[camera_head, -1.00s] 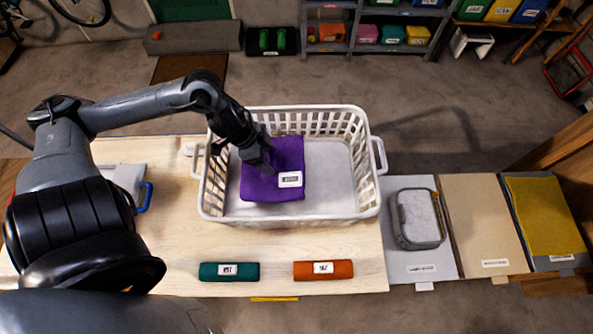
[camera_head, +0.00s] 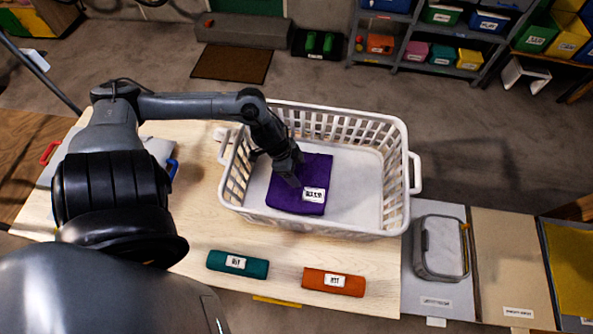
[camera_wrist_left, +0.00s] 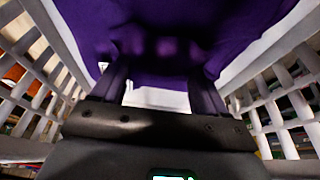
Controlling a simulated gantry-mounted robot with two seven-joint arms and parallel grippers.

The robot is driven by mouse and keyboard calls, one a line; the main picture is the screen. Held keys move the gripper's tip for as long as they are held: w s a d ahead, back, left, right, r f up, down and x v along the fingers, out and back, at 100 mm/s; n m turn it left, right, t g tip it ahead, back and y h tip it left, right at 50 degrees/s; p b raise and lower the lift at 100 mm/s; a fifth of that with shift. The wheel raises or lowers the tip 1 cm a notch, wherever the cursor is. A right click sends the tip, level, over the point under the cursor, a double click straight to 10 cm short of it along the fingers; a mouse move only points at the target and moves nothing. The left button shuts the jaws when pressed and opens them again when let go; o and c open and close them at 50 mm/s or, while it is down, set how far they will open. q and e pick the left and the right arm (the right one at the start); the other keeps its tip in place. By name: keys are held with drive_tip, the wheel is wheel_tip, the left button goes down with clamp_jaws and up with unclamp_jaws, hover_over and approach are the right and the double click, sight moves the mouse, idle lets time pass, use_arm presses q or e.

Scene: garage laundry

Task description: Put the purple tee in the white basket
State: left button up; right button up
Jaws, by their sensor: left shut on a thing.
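The purple tee (camera_head: 312,178) is a folded purple cloth with a white label, inside the white basket (camera_head: 412,172) towards its left side. My left gripper (camera_head: 291,177) reaches down into the basket and is shut on the tee's left part. In the left wrist view the tee (camera_wrist_left: 180,30) fills the upper middle, bunched at the gripper's fingers (camera_wrist_left: 160,90), with basket walls on both sides. The head view does not clearly show whether the tee rests on the basket floor. My right gripper is not in view.
A teal roll (camera_head: 238,264) and an orange roll (camera_head: 333,282) lie on the wooden table (camera_head: 200,205) in front of the basket. A grey zipped case (camera_head: 441,248) sits to the right. The right part of the basket floor is bare.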

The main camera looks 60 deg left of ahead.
use_arm(q)
drive_tip(key=shift+f, duration=0.25)
drive_tip(key=shift+f, duration=0.1)
drive_tip(key=o, duration=1.6)
drive_tip(key=shift+p+v, duration=2.3)
drive_tip(key=shift+v, duration=3.8)
